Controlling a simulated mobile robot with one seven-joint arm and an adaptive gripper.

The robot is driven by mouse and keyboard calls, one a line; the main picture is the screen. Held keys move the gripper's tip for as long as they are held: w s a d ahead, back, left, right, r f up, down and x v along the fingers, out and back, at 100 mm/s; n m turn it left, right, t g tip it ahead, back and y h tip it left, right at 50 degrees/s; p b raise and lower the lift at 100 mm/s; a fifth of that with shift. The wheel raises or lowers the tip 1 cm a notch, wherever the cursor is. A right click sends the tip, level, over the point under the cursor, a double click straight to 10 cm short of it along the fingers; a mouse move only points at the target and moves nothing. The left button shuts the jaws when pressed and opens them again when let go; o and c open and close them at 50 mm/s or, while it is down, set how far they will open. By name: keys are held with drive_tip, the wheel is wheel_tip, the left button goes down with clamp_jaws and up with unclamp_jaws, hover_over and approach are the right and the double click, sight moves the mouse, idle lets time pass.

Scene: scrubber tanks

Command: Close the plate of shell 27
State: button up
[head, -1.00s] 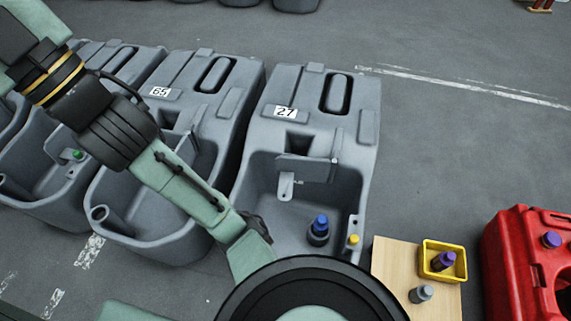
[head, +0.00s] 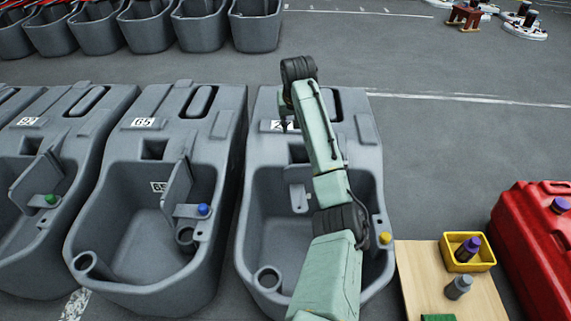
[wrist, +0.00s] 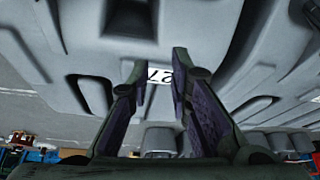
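Shell 27 (head: 262,190) is the rightmost grey tank of the near row in the head view. Its number label (wrist: 160,75) shows between my fingers in the wrist view. My gripper (wrist: 158,70) is open and empty, with its two fingers apart. In the head view the gripper (head: 284,122) is over the label area on the shell's upper part. My arm covers much of the shell's middle, and I cannot make out its plate. A small grey bracket (head: 299,198) shows below the square recess, left of my arm.
Shell 65 (head: 140,235) stands close on the left, with its plate (head: 177,185) swung out and a blue cap (head: 203,209). A yellow cap (head: 385,238) is at shell 27's right rim. A wooden board (head: 430,268) with a yellow bin (head: 467,252) and a red container (head: 545,235) are right.

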drive_tip(key=shift+s+d+f+g, duration=0.2)
drive_tip(key=shift+d+f, duration=0.15)
drive_tip(key=shift+d, duration=0.15)
drive_tip(key=shift+s+d+f+g, duration=0.1)
drive_tip(key=shift+s+d+f, duration=0.15)
drive_tip(key=shift+d, duration=0.25)
drive_tip(key=shift+c, duration=0.6)
drive_tip(key=shift+d+f+m, duration=0.2)
drive_tip(key=shift+f+m, duration=0.1)
drive_tip(key=shift+f, duration=0.05)
drive_tip(key=shift+c, duration=0.6)
drive_tip(key=x, duration=0.9)
drive_tip(key=shift+s+d+f, duration=0.25)
drive_tip(key=shift+s+f, duration=0.05)
drive_tip(key=shift+f, duration=0.1)
clamp_jaws()
drive_tip(key=shift+s+d+f, duration=0.1)
drive_tip(key=shift+s, duration=0.7)
drive_tip(key=shift+s+d+f, duration=0.1)
drive_tip(key=shift+s, duration=0.65)
drive_tip(key=shift+s, duration=0.15)
